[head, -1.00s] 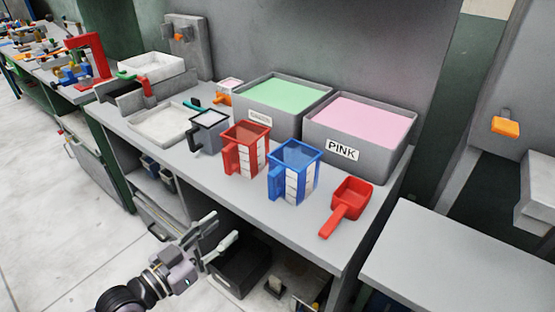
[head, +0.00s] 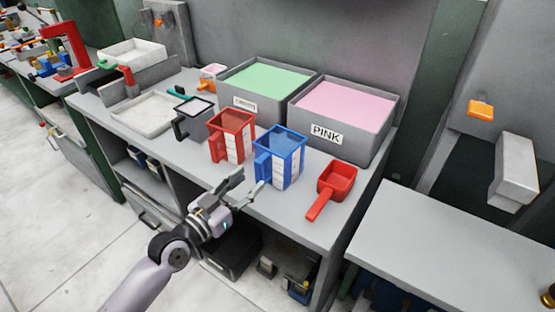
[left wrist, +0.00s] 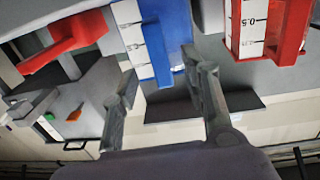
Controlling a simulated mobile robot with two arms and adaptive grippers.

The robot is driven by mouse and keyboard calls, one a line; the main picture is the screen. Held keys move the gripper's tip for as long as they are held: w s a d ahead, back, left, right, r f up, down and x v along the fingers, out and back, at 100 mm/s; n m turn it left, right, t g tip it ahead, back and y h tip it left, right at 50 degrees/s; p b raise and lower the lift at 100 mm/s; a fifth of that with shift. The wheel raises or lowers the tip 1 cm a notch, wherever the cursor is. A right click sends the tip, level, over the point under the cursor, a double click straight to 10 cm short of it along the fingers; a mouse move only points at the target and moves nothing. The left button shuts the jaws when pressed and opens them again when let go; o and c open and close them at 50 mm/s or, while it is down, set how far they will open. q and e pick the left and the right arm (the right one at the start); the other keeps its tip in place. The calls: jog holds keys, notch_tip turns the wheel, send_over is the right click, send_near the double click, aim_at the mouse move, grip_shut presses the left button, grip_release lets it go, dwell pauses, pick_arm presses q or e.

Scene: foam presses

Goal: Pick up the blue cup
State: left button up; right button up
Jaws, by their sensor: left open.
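The blue cup (head: 282,157) stands upright on the grey workbench, with a white scale strip and a handle on its left side. It also shows at the top of the left wrist view (left wrist: 165,35), ahead of the fingers and partly cut off. My left gripper (head: 251,181) is open and empty, just in front of the cup and near the bench's front edge. The fingers look apart from the cup, though the gap to its handle is hard to judge. My right gripper is not in view.
A red cup (head: 231,137) stands close left of the blue cup, and a red scoop (head: 332,187) lies to its right. A grey-rimmed cup (head: 195,120) is farther left. Bins of green (head: 262,82) and pink (head: 345,107) material stand behind. The bench edge is near the gripper.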

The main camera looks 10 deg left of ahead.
aim_at(257, 173)
pick_arm(q)
jog(key=shift+w+d+r, duration=0.15)
jog(key=shift+w+d, duration=0.1)
jog(key=shift+w, duration=0.3)
jog(key=p+x, duration=0.1)
jog(key=x, duration=0.3)
jog(key=shift+w, duration=0.2)
jog(key=shift+s, duration=0.1)
grip_shut()
